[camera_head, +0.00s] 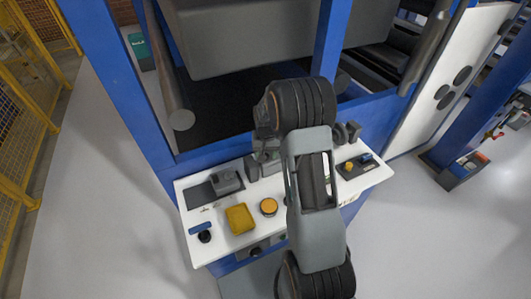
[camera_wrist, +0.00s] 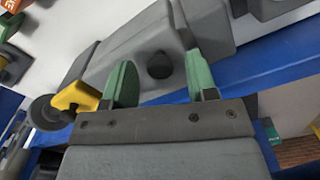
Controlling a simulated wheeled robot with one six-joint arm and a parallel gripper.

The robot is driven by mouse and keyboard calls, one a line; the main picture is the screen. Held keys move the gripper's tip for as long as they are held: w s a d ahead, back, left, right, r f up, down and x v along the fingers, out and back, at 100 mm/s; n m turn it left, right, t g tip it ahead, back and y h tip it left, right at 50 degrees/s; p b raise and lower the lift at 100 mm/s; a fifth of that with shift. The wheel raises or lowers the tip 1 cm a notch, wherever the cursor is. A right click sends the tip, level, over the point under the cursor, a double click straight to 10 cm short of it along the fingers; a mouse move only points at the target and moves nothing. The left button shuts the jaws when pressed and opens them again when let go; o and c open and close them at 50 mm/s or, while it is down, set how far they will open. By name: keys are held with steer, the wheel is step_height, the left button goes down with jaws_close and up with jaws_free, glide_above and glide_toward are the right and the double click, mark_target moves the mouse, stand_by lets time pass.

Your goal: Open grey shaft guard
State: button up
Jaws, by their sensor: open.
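A grey housing (camera_wrist: 205,25) with a short dark knob (camera_wrist: 159,66) fills the upper middle of the wrist view; it looks like the grey shaft guard. My gripper (camera_wrist: 160,75) is open, with one green finger on each side of the knob. Whether the fingers touch the housing or the knob cannot be told. In the head view my arm hides most of the gripper and the part in front of it. Grey blocks (camera_head: 251,168) show beside my arm at the back of the white counter (camera_head: 193,240).
Blue posts (camera_head: 332,40) and a large grey panel (camera_head: 240,35) stand behind. Floor at left is clear.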

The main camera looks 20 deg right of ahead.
steer(key=shift+c, duration=0.2)
jaws_close()
steer(key=shift+w+r, duration=0.1)
